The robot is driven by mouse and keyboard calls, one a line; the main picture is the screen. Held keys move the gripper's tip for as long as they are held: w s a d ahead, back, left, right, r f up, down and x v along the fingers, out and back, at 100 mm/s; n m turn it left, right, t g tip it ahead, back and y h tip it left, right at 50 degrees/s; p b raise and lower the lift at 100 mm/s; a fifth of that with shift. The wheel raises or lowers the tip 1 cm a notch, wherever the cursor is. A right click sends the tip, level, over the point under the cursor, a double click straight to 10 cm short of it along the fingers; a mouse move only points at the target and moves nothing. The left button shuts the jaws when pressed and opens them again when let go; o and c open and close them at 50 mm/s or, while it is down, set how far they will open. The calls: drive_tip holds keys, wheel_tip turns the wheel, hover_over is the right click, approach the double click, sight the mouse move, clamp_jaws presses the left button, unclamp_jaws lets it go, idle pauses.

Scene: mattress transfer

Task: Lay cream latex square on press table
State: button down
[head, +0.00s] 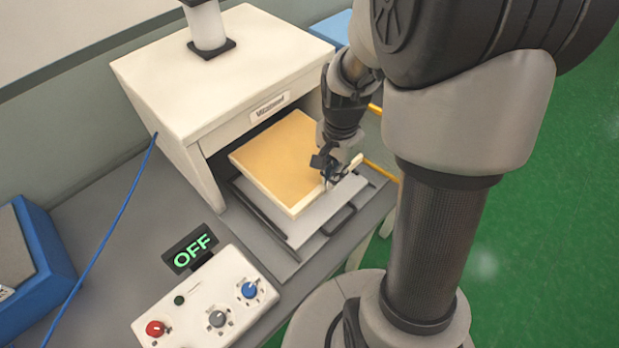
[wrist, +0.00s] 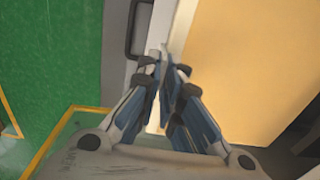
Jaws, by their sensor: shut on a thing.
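The cream latex square (head: 283,160) is a thick slab with a tan top and pale sides. In the head view it lies flat over the press table (head: 322,217), a grey plate with a black handle, partly inside the press opening. My gripper (head: 328,181) is at the slab's near right edge, shut on that edge. In the wrist view the slab (wrist: 245,65) fills the right side, and my gripper's fingers (wrist: 168,75) are close together at its pale edge. Whether the slab's underside fully touches the plate cannot be told.
The white press housing (head: 215,75) stands over the slab's back part. A control box (head: 207,305) with several knobs and an OFF display (head: 190,250) is at the front. A blue bin (head: 35,260) is at left. Yellow rails (head: 380,170) and green floor lie to the right.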

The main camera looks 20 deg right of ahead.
drive_tip(key=shift+s+f+b, duration=0.15)
drive_tip(key=shift+f+b, duration=0.5)
drive_tip(key=shift+f, duration=1.45)
drive_tip(key=shift+s+f+b, duration=0.1)
drive_tip(key=shift+f+b, duration=0.55)
drive_tip(key=shift+f, duration=1.4)
drive_tip(key=shift+r, duration=0.1)
drive_tip(key=c, duration=2.2)
unclamp_jaws()
drive_tip(key=shift+f, duration=0.2)
drive_tip(key=o, duration=0.4)
drive_tip(key=shift+r, duration=0.1)
